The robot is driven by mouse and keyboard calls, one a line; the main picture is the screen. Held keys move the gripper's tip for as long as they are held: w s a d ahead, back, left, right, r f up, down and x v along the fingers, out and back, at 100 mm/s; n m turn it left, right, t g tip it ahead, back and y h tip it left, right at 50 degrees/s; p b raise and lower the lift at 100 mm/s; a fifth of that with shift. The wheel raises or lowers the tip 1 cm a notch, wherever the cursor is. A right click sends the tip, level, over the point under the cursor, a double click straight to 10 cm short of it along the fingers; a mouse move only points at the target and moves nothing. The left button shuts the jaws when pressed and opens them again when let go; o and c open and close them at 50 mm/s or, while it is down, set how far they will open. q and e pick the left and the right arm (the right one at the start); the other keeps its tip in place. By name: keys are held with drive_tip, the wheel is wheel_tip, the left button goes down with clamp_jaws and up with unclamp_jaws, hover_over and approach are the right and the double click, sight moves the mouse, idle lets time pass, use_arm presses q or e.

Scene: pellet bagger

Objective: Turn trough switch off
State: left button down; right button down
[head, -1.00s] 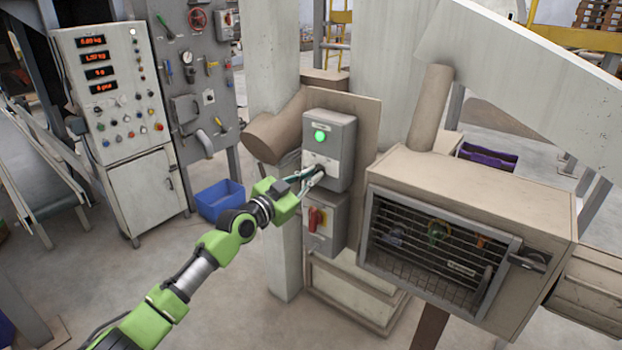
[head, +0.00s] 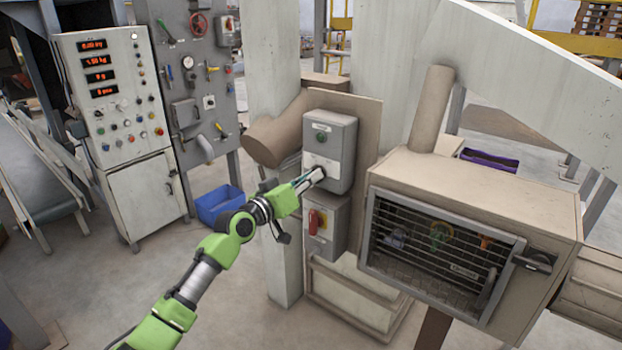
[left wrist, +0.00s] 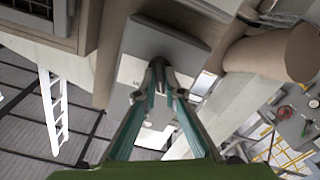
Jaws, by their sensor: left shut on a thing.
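The trough switch is a dark knob (head: 319,172) on the front of a grey switch box (head: 341,150). A round green lamp (head: 320,138) above it is dark. My left gripper (head: 315,175) is at the knob with its fingers closed around it. In the left wrist view, the fingertips (left wrist: 160,85) meet on the dark knob (left wrist: 157,64), which they partly hide, so its exact angle cannot be told. The box face (left wrist: 178,43) lies just beyond. My right gripper is not in view.
A lower box with a red rotary switch (head: 314,222) sits just below. A caged trough housing (head: 470,190) stands to the right. A control cabinet (head: 112,95) and a blue bin (head: 219,202) are at the left. Open floor lies between.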

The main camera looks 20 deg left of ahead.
use_arm(q)
drive_tip(key=shift+n, duration=0.6)
drive_tip(key=c, duration=2.1)
unclamp_jaws()
drive_tip(key=shift+c, duration=0.2)
drive_tip(key=v, duration=1.2)
